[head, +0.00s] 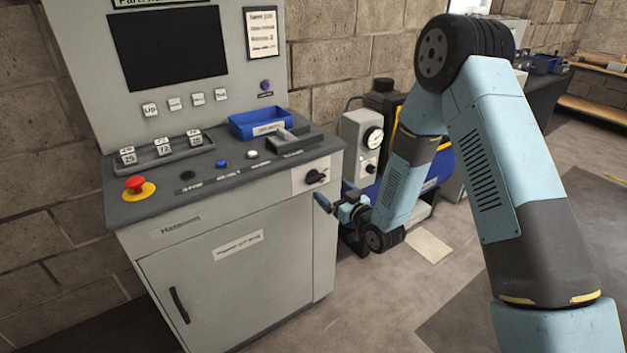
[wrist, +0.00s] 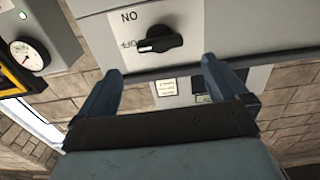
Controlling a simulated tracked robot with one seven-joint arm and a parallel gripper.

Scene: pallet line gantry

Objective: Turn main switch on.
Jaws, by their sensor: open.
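The main switch is a black rotary knob (head: 316,177) on a pale plate at the right end of the console's front edge. In the wrist view the knob (wrist: 160,40) shows with its white-marked end pointing left, beside a partly hidden label. Lettering that reads "NO" in this view, which looks upside down, sits above it. My gripper (head: 333,194) is just in front of and a little below the knob. Its two blue fingers (wrist: 161,70) are spread open and empty, with the knob beyond the gap between them. I see no contact.
The grey console (head: 215,255) carries a red emergency button (head: 135,184), a blue tray (head: 257,123) and several small buttons. A grey box with a gauge (head: 366,140) stands behind my gripper to the right. Open floor lies in front of the console.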

